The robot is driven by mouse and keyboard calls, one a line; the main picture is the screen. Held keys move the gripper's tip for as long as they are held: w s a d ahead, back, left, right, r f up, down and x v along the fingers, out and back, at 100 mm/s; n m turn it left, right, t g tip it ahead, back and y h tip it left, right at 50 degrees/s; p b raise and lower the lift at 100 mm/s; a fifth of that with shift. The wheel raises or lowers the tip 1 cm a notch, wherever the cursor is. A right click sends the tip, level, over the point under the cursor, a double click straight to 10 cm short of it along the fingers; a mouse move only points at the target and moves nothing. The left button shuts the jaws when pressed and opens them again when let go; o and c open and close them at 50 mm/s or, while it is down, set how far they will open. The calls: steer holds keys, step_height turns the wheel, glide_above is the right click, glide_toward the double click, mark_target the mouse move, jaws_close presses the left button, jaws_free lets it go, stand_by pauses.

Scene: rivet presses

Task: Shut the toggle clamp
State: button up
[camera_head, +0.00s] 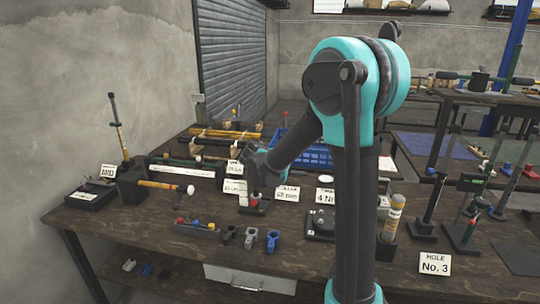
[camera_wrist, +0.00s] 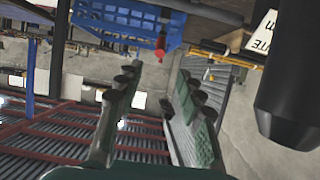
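My gripper (camera_wrist: 157,78) shows in the wrist view with its two fingers apart and nothing visible between them. In the head view my arm's end hangs over the middle of the table, among the white cards, and its fingers are hard to make out. A small dark fixture with a red part (camera_head: 257,205) stands just below it; I cannot tell for sure whether this is the toggle clamp or whether its lever is up or down.
The blue crate (camera_head: 318,158) stands behind my arm's end. A hammer (camera_head: 166,186), a small block with coloured knobs (camera_head: 197,226) and several small clamps (camera_head: 251,237) lie around. A yellow-and-grey cylinder (camera_head: 393,218) stands at right.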

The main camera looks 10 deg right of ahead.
steer(key=shift+c, duration=0.6)
steer(key=shift+w+d+r, duration=0.1)
steer(key=shift+w, duration=0.1)
steer(key=shift+c, duration=1.2)
steer(key=w+r+g, duration=0.1)
steer(key=w, duration=0.1)
steer(key=w+d+r+g, duration=0.1)
steer(key=w, duration=0.1)
steer(key=w+d+r+g, duration=0.1)
steer(key=w, duration=0.2)
steer(key=shift+d+r+m+g, duration=0.1)
steer(key=shift+r+m+g, duration=0.2)
steer(key=shift+g, duration=0.1)
jaws_close()
step_height(320, 180, up, 6)
steer(key=w+g+y, duration=0.2)
steer(key=g, duration=0.1)
steer(key=x, duration=1)
steer(key=shift+d, duration=0.25)
steer(key=shift+s+a+f, duration=0.2)
steer(key=shift+s+f, duration=0.3)
steer(key=shift+f, duration=0.05)
steer(key=shift+s+a+f, duration=0.15)
steer(key=shift+s+f, duration=0.4)
steer(key=shift+s+a+f, duration=0.1)
steer(key=shift+s+f, duration=0.2)
steer(key=shift+s, duration=0.05)
